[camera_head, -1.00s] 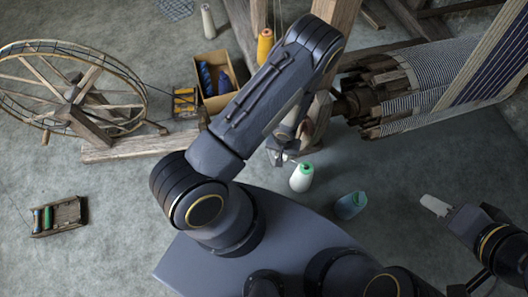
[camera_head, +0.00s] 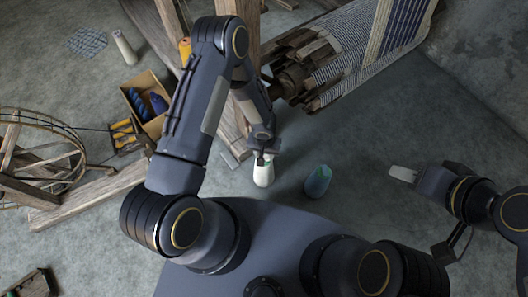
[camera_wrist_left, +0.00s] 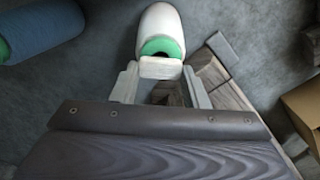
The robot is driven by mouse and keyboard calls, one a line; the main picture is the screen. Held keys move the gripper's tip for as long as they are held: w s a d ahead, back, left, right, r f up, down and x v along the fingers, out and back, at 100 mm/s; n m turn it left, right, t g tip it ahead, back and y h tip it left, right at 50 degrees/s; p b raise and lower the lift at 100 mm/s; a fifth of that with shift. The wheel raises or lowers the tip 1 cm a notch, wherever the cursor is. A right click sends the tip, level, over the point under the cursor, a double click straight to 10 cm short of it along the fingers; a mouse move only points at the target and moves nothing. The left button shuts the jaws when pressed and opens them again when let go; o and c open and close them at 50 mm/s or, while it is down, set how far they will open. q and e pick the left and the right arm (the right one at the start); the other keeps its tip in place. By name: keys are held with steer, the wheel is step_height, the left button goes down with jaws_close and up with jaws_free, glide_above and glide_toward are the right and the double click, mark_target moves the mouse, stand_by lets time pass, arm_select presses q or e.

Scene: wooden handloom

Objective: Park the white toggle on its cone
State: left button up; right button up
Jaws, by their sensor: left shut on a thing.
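The white cone with a green top (camera_head: 264,174) stands on the floor in front of the loom. My left gripper (camera_head: 263,156) is right above its top in the head view and hides most of the green. In the left wrist view, a small white block, seemingly the toggle (camera_wrist_left: 162,68), is between the left fingertips. It overlaps the cone's green top (camera_wrist_left: 163,46); I cannot tell whether they touch. My right gripper (camera_head: 403,174) is out to the right, away from the cones, with nothing visible in it. Its pale fingers look like one block, so its opening is unclear.
A blue cone (camera_head: 318,181) stands right of the white one. The loom's wooden post (camera_head: 243,35) and striped cloth roll (camera_head: 345,45) are behind. A cardboard box of spools (camera_head: 147,103) and a spinning wheel (camera_head: 40,160) are at left. Floor at right is clear.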

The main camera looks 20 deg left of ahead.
arm_select(q)
steer(key=shift+f+b, duration=0.4)
steer(key=shift+f, duration=0.2)
arm_select(e)
steer(key=shift+f, duration=0.8)
arm_select(q)
steer(key=o, duration=1)
arm_select(e)
steer(key=shift+r, duration=0.1)
arm_select(q)
step_height(320, 180, up, 7)
steer(key=p, duration=0.2)
steer(key=shift+p, duration=0.35)
steer(key=shift+r, duration=0.45)
arm_select(e)
step_height(320, 180, up, 3)
steer(key=shift+f, duration=0.15)
